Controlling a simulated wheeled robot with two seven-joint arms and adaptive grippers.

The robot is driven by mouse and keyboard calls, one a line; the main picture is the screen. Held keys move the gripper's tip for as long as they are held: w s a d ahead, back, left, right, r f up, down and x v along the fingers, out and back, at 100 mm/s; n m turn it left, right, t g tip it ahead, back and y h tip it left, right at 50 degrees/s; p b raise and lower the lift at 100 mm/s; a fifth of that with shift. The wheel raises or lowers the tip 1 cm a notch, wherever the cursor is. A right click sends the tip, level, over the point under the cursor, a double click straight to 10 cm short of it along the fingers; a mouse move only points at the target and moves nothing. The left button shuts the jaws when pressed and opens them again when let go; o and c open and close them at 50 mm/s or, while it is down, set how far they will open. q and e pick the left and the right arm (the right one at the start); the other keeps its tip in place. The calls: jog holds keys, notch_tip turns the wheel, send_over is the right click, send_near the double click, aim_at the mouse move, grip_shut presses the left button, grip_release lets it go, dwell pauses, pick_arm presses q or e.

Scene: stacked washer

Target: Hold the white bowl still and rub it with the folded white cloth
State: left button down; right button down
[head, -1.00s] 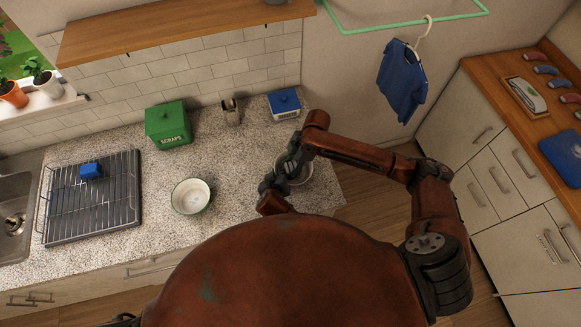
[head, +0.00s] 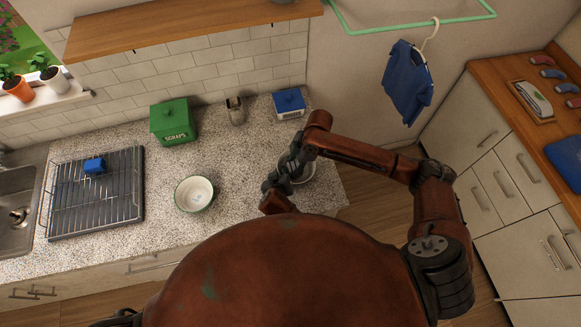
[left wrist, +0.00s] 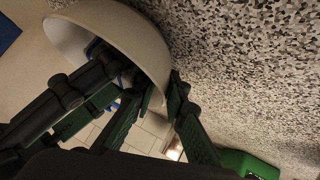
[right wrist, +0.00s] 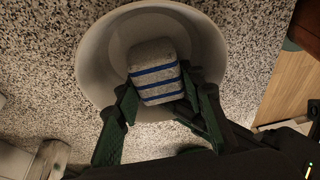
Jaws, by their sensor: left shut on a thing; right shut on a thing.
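The white bowl (head: 309,172) stands on the speckled counter near its right end, partly hidden by my arms in the head view. In the left wrist view, my left gripper (left wrist: 158,98) is shut on the wall of the bowl (left wrist: 120,28). The folded white cloth (right wrist: 154,68) has blue stripes and is inside the bowl (right wrist: 95,55) in the right wrist view. My right gripper (right wrist: 165,98) is shut on the cloth. In the left wrist view the cloth is mostly hidden behind the bowl wall and fingers.
A second, green-rimmed bowl (head: 194,194) stands left on the counter (head: 235,160). Behind are a green scraps box (head: 173,122), a small metal holder (head: 235,111) and a blue-lidded box (head: 288,104). A drying rack (head: 95,195) with a blue item stands at the left.

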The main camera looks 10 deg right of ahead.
pick_arm(q)
jog(key=shift+r, duration=0.1)
pick_arm(e)
jog(key=shift+d, duration=0.35)
jog(key=shift+d+r, duration=0.1)
jog(key=shift+r, duration=0.05)
pick_arm(q)
jog(key=shift+a, duration=0.15)
pick_arm(e)
jog(key=shift+d+r, duration=0.1)
jog(key=shift+r, duration=3.3)
pick_arm(q)
jog(key=c, duration=1.9)
grip_release()
jog(key=shift+c, duration=0.2)
jog(key=shift+v, duration=4.05)
